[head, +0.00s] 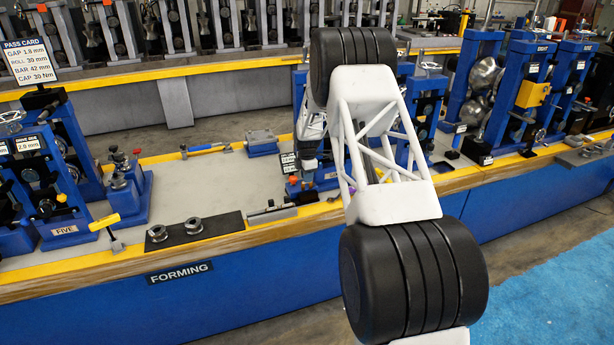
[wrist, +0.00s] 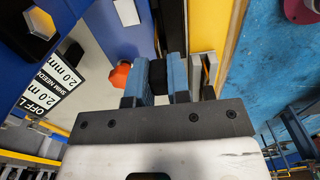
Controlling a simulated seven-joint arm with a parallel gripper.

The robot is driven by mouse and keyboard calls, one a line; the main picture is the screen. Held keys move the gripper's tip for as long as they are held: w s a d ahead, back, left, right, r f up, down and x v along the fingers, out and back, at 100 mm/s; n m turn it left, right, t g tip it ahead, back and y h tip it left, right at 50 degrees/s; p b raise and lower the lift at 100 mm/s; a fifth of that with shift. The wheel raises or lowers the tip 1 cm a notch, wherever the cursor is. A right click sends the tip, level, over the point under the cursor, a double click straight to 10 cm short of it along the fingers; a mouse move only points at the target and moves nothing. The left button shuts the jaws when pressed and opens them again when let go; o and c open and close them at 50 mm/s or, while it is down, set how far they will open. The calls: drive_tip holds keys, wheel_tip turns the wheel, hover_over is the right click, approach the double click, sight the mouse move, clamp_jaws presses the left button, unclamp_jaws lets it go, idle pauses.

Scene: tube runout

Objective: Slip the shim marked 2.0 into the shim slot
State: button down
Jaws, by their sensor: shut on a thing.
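My gripper's blue fingers (wrist: 158,78) are shut on a black piece (wrist: 159,72) in the wrist view. Its lower part and any marking are hidden, so I cannot tell whether it is the shim marked 2.0. In the head view my gripper (head: 309,163) is low beside the blue stand behind my white arm. I cannot make out the shim slot in either view.
An orange-red knob (wrist: 120,76) is close to the left finger. Thin grey bars (wrist: 209,72) stand just right of the right finger, by the yellow bench edge (wrist: 229,45).

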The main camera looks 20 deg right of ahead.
sight(307, 190)
drive_tip(key=shift+f, duration=1.75)
drive_tip(key=c, duration=1)
unclamp_jaws()
drive_tip(key=shift+r, duration=0.1)
drive_tip(key=shift+r, duration=3.8)
